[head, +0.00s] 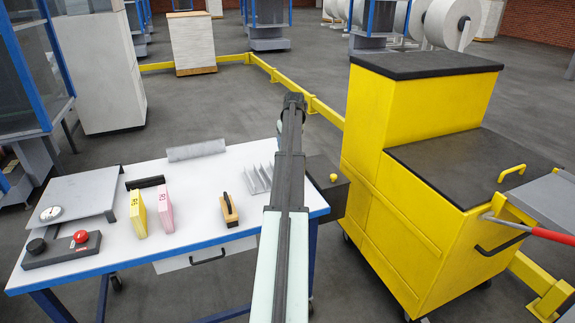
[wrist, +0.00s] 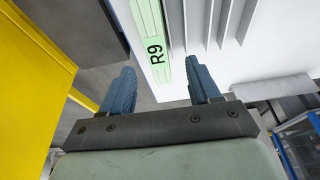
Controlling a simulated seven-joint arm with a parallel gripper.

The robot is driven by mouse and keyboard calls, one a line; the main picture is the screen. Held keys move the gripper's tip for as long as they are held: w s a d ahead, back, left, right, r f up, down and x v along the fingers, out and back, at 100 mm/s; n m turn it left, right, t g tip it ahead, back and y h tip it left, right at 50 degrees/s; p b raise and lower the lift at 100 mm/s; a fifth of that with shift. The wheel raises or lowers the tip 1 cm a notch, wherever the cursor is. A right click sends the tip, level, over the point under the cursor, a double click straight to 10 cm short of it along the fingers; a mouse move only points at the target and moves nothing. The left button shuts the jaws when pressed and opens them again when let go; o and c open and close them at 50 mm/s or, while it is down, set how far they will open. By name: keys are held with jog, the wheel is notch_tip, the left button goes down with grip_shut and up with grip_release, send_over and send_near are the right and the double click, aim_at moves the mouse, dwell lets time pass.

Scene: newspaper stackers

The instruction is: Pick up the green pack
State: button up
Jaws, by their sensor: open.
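The green pack (wrist: 147,22), a narrow light-green block marked R9, shows at the top of the wrist view, partly cut off by the frame edge. It lies just ahead of my gripper (wrist: 160,68), roughly in line with the gap between the two blue fingers. The fingers are apart with nothing between them. I cannot tell how far the tips are above the pack.
Grey upright fins (head: 257,179) stand right beside the pack on the white table (head: 190,190). Yellow (head: 138,214) and pink (head: 165,209) packs, a wooden-bodied tool (head: 229,212) and a grey roll (head: 197,150) are further left. A yellow cabinet (head: 385,190) stands right of the table.

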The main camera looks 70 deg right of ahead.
jog(key=x, duration=0.4)
jog(key=shift+d+f, duration=0.15)
jog(key=shift+f, duration=0.2)
jog(key=shift+s+x, duration=0.15)
jog(key=shift+x, duration=1.15)
jog(key=shift+s+x, duration=0.1)
jog(key=shift+x, duration=1.2)
jog(key=shift+c, duration=0.3)
grip_shut()
